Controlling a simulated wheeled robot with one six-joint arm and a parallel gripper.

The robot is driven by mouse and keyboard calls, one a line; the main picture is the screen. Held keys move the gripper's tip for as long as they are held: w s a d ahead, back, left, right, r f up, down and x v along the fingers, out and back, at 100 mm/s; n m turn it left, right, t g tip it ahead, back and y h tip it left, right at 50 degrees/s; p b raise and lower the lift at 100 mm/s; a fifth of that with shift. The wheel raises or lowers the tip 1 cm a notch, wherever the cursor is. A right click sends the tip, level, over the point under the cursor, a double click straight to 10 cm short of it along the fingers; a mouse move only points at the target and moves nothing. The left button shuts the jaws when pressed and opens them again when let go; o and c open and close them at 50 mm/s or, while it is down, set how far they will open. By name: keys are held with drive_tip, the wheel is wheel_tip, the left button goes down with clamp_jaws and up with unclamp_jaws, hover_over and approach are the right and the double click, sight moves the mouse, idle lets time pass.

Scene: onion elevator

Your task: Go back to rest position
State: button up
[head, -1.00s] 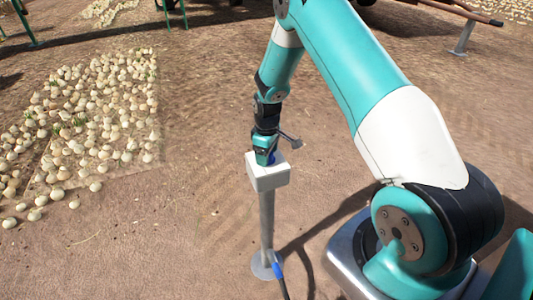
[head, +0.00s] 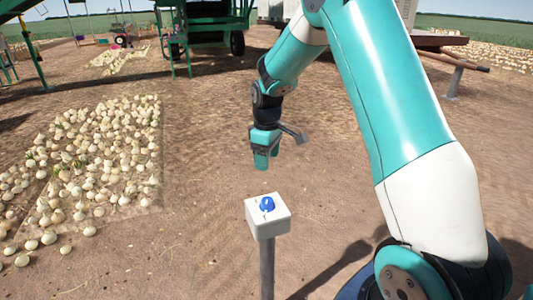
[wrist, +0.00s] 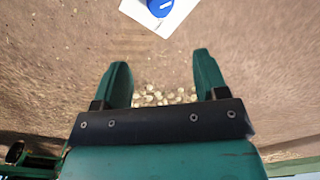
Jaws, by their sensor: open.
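My gripper (head: 265,160) points down and hangs above a white control box (head: 267,222) on a grey post. A blue knob (head: 267,204) sits on top of the box, and a clear gap lies between it and my fingertips. In the wrist view my gripper (wrist: 162,75) has its two green fingers spread apart with nothing between them. The blue knob (wrist: 159,6) and part of the white box (wrist: 140,14) show at the top edge of that view, beyond the fingers.
Many pale onions (head: 85,160) lie on the ground at the left. A green machine (head: 210,35) on wheels stands at the back. A brown platform (head: 445,45) is at the back right. The bare soil around the post is open.

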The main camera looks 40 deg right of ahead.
drive_tip(key=shift+r, duration=0.75)
drive_tip(key=shift+a, duration=0.1)
